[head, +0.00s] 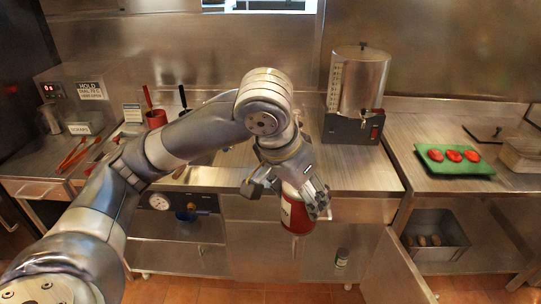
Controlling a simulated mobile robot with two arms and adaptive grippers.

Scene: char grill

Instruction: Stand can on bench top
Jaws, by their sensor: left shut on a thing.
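A red can (296,216) with a pale label is held by my left gripper (290,190) in the head view. The gripper is shut around its upper part, and its fingers hide some of the can. The can hangs about upright in front of the bench's front edge, over the cabinet below. The bench top (345,172) is a brushed metal surface behind and above the can. My right gripper is not in view.
A metal urn on a dark base (357,90) stands at the back of the bench. A green tray (454,162) with red slices lies on the right counter. A cabinet door (398,270) stands open below. Bench space before the urn is clear.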

